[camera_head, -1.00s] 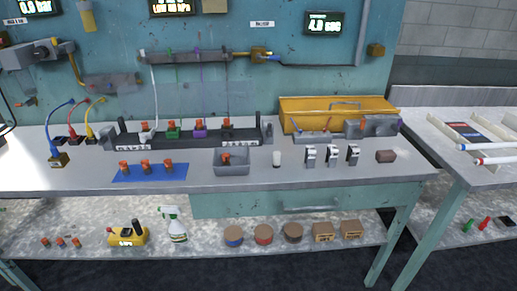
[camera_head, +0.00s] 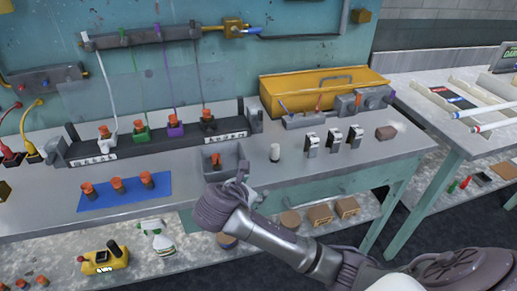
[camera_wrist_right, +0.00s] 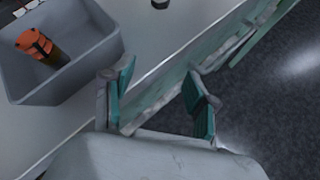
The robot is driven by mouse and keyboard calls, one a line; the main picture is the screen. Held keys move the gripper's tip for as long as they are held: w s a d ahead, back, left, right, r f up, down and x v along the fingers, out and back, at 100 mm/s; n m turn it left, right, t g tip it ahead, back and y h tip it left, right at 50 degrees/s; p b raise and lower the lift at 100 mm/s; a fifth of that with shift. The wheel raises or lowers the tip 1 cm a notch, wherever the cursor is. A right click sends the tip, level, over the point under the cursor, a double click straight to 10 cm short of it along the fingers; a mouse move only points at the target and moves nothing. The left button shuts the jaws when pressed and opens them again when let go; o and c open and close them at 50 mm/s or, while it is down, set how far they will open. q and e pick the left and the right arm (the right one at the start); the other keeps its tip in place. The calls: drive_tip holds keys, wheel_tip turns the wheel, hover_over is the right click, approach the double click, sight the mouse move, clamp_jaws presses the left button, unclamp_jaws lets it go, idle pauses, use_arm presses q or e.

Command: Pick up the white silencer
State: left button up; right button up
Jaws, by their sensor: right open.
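The white silencer (camera_head: 275,153) is a small white cylinder standing upright on the bench, right of a small grey bin. In the right wrist view only the dark lower end of a small upright thing (camera_wrist_right: 160,3) shows at the top edge, likely the silencer. My right gripper (camera_head: 240,177) is at the bench's front edge, in front of the bin and left of the silencer, apart from it. In the right wrist view the gripper's teal-padded fingers (camera_wrist_right: 160,88) are spread with nothing between them. My left gripper is not in view.
The grey bin (camera_head: 211,172) holds an orange-topped fitting (camera_head: 215,160). Several black-and-silver fittings (camera_head: 334,138) stand right of the silencer. Behind are a manifold block (camera_head: 158,139) and a yellow toolbox (camera_head: 325,85). A blue mat (camera_head: 125,196) with orange-topped parts lies left.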

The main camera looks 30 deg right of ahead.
sight(273, 148)
drive_tip(key=w+d+r+n+h, duration=0.2)
drive_tip(key=w+r+n+h, duration=0.1)
drive_tip(key=r, duration=0.4)
drive_tip(key=x, duration=0.5)
drive_tip(key=b+x, duration=0.1)
drive_tip(key=x, duration=0.2)
drive_tip(key=shift+w+r, duration=0.2)
drive_tip(key=shift+r, duration=0.1)
drive_tip(key=shift+t, duration=0.3)
drive_tip(key=shift+s+f+x, duration=0.15)
drive_tip(key=shift+x, duration=1.3)
drive_tip(key=shift+s+f+x, duration=0.1)
drive_tip(key=shift+f+x, duration=0.1)
drive_tip(key=shift+x, duration=1.3)
drive_tip(key=c, duration=1.1)
drive_tip(key=shift+o, duration=0.2)
drive_tip(key=shift+r, duration=0.1)
